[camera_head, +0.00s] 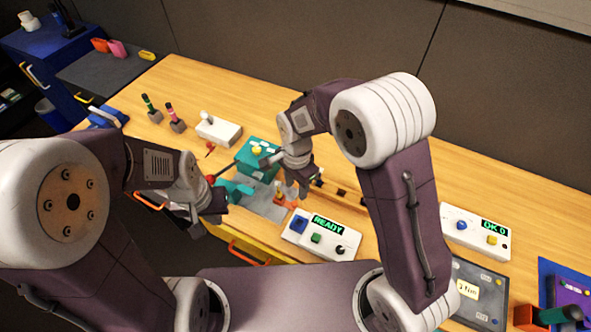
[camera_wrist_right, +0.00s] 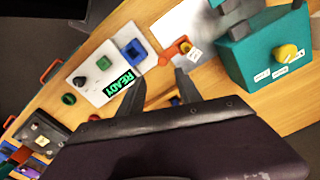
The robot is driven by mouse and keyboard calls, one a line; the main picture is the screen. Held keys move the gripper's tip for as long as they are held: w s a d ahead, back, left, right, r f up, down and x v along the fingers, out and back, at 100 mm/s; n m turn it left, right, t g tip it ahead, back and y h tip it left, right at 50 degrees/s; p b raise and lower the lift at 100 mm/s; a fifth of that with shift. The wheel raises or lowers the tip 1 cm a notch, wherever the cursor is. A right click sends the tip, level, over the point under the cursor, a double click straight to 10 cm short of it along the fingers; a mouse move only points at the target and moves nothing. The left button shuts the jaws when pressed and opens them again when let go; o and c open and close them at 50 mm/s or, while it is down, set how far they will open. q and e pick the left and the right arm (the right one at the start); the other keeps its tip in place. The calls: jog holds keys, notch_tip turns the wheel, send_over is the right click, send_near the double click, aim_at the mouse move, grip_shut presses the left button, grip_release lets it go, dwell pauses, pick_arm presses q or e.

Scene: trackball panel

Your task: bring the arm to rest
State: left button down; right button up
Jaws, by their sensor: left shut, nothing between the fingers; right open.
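My left gripper (camera_head: 217,210) is shut and empty. It hangs near the table's front edge, left of the grey plate (camera_head: 268,207). My right gripper (camera_head: 291,192) is open, over the table between the teal box (camera_head: 250,165) and the white READY panel (camera_head: 298,238). Its two fingers (camera_wrist_right: 160,92) also show in the right wrist view, apart, with a small orange part (camera_wrist_right: 172,52) beyond them. I cannot tell its height above the table.
The READY panel has a blue socket, a green button and a black knob. Another white panel (camera_head: 462,232) reading OK 0 stands at the right. A white switch box (camera_head: 218,131) and two screwdriver-like tools (camera_head: 172,115) stand at the back left. Bare wood lies behind my right arm.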

jog(key=d+r+m+t, duration=0.15)
jog(key=d+r, duration=0.35)
jog(key=d, duration=0.6)
jog(key=s+d+f+n, duration=0.1)
jog(key=s+d+n, duration=0.3)
jog(key=s+n, duration=0.5)
jog(key=n, duration=0.3)
jog(key=shift+s+f, duration=0.4)
